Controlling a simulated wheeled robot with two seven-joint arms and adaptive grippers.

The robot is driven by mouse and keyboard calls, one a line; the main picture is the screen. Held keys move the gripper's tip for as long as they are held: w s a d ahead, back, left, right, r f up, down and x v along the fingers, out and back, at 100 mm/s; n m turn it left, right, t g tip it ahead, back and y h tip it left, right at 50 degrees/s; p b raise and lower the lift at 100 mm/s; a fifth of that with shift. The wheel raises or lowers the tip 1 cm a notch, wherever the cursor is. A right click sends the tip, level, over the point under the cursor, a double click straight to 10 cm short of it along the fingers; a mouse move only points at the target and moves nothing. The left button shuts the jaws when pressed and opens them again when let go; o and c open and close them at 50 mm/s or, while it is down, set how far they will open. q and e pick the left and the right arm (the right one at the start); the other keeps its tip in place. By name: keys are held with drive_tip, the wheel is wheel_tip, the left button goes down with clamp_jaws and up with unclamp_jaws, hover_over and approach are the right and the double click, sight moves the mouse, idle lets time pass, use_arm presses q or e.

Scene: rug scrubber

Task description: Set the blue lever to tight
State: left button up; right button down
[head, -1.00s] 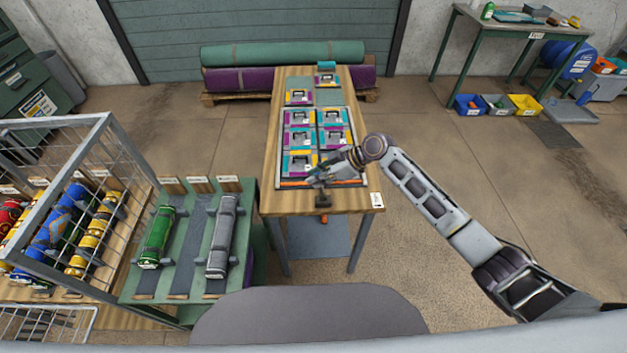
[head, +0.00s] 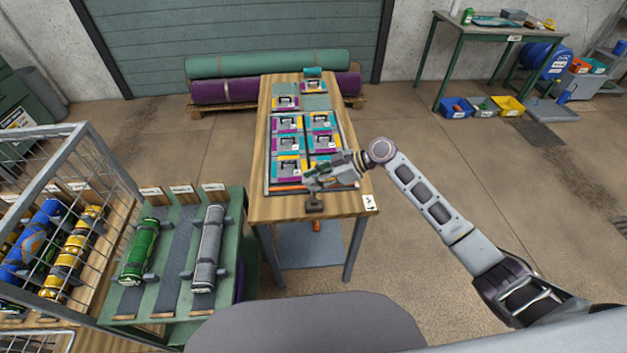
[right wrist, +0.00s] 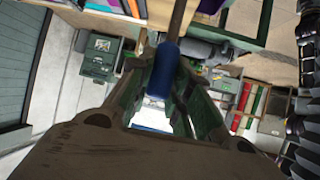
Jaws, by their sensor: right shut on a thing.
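The blue lever (right wrist: 163,72) shows in the right wrist view as a blue grip on a thin brownish rod, between my fingers. My right gripper (right wrist: 160,90) is shut on that blue grip. In the head view my right gripper (head: 315,178) is at the front end of the wooden table (head: 258,200), just above a dark fitting (head: 315,203) at its edge. The lever is hidden or too small to make out there, and I cannot read any tight mark. My left gripper is not in view.
Several colourful square pieces (head: 288,143) lie on the table beyond my gripper. A green rack (head: 170,310) with a green roll (head: 140,250) and a grey roll (head: 209,248) stands to the left, beside a wire cage (head: 90,150). Floor right of the table is clear.

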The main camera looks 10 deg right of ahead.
drive_tip(key=shift+r, duration=0.1)
drive_tip(key=c, duration=1.3)
unclamp_jaws()
drive_tip(key=shift+d, duration=0.15)
drive_tip(key=v, duration=1.1)
drive_tip(key=shift+d+r, duration=0.2)
drive_tip(key=shift+d, duration=0.1)
drive_tip(key=shift+c, duration=0.3)
